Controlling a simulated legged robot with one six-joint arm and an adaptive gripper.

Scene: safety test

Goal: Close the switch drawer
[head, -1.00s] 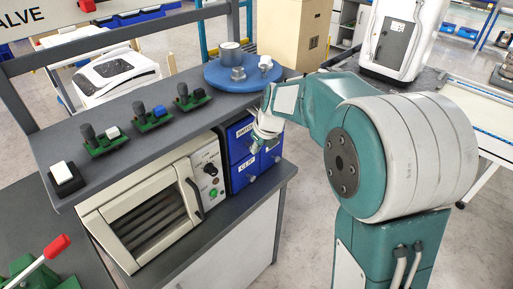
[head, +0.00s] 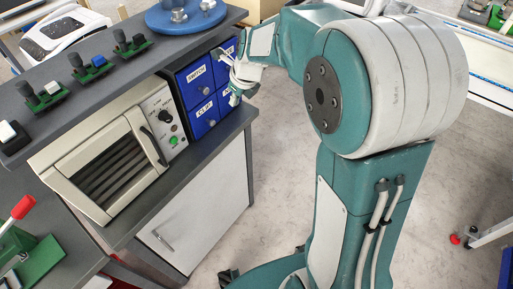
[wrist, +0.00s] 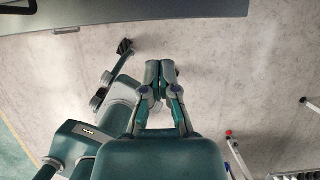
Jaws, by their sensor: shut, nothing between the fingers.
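The switch drawer (head: 194,82) is the upper left drawer of a blue drawer cabinet under the shelf, with a white SWITCH label and a round knob. Its front looks about level with the clip drawer (head: 204,115) below, though a small gap would be hard to see. My gripper (head: 236,97) is in front of the cabinet's right side and hides part of the right-hand drawers. I cannot tell whether it touches them. In the wrist view my gripper (wrist: 161,72) has its fingertips together with nothing between them, above the floor.
A cream oven (head: 110,155) stands left of the cabinet on the grey counter. The shelf above (head: 75,130) holds several small switch boards and a blue round stand (head: 185,17). A white cupboard (head: 195,215) is below the counter.

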